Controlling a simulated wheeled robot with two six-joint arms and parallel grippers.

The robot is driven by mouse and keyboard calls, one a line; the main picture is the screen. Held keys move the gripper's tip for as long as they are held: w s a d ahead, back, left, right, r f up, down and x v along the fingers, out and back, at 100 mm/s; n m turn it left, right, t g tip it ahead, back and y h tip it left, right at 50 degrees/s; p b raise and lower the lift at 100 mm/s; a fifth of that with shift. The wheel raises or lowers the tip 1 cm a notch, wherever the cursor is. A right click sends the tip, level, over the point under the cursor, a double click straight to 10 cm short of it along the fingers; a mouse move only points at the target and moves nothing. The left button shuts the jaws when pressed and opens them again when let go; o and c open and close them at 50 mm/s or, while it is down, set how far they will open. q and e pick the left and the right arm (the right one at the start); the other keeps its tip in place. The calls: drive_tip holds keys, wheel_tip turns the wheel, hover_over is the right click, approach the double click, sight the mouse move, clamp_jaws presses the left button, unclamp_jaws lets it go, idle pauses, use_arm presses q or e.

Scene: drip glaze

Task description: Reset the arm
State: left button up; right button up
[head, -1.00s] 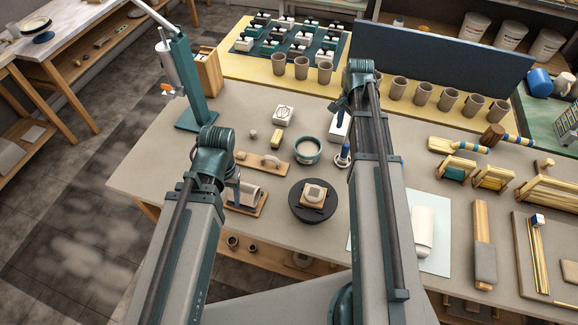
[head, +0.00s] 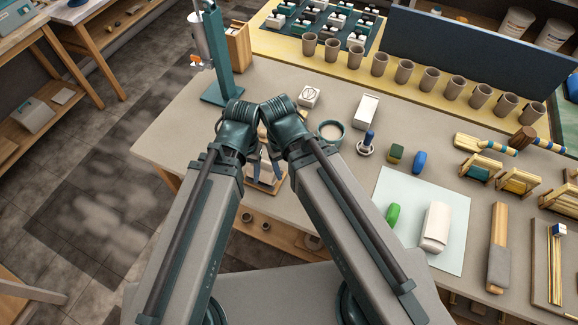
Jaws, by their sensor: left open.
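My two arms meet with their wrists side by side over the near left part of the grey table (head: 180,135). My left gripper (head: 265,168) shows between the arms, small and partly covered. Its dark fingers stand apart, above or near a wooden board (head: 264,187) with a pale object on it. I cannot tell whether the fingers touch anything. My right gripper is hidden by the arm links. A teal-rimmed bowl (head: 331,132) stands just right of the right arm.
A pale mat (head: 455,225) carries a white block (head: 435,227) and a green piece (head: 393,214). A blue piece (head: 419,162) lies behind the mat. Several grey cups (head: 379,64) stand in a row at the back. A teal stand (head: 222,65) rises at the left rear.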

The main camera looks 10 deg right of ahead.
wheel_tip(320, 180, down, 6)
drive_tip(key=b, duration=0.6)
drive_tip(key=shift+f, duration=0.2)
idle(0.6)
